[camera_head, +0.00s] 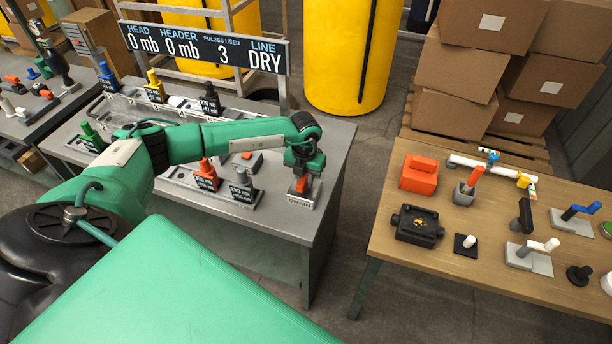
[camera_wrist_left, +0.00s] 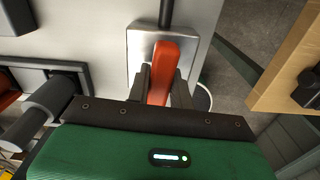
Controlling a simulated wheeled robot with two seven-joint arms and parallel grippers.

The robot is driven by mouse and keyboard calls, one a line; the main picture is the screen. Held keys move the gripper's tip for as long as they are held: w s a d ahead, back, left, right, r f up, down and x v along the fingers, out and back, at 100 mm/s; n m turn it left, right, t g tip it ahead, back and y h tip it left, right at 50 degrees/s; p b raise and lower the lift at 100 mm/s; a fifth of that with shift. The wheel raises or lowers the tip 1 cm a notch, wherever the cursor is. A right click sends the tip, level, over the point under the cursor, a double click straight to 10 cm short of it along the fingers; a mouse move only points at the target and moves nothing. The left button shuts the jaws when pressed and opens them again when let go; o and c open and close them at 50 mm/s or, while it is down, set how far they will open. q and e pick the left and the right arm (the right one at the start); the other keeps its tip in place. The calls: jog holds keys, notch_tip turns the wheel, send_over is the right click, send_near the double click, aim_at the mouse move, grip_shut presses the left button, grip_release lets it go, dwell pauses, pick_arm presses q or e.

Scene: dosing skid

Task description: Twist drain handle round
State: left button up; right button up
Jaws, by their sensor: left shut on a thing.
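The drain handle is a red-orange lever on a grey metal base plate with a DRAIN label (camera_head: 300,202) at the right end of the grey bench. My left gripper (camera_head: 302,182) reaches down over it from above. In the left wrist view the drain handle (camera_wrist_left: 164,62) stands between the two dark fingers of my left gripper (camera_wrist_left: 160,85), which are shut on it. The handle's far end shows beyond the fingers; its near part is hidden by the gripper. In the head view only a little of the handle shows under the gripper. My right gripper is not in view.
A sign (camera_head: 203,47) reads LINE DRY above the bench. An orange-red handle (camera_head: 206,175) and a grey one stand left of the drain. A wooden table (camera_head: 400,262) with several fittings stands to the right, across a floor gap. Stacked cartons (camera_head: 475,60) are behind.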

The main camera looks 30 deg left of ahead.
pick_arm(q)
jog(key=o, duration=1.2)
jog(key=shift+o, duration=0.2)
jog(key=shift+r+p, duration=0.4)
jog(key=shift+r, duration=0.1)
jog(key=shift+r+p, duration=1.75)
jog(key=shift+r, duration=1.3)
jog(key=shift+f, duration=0.1)
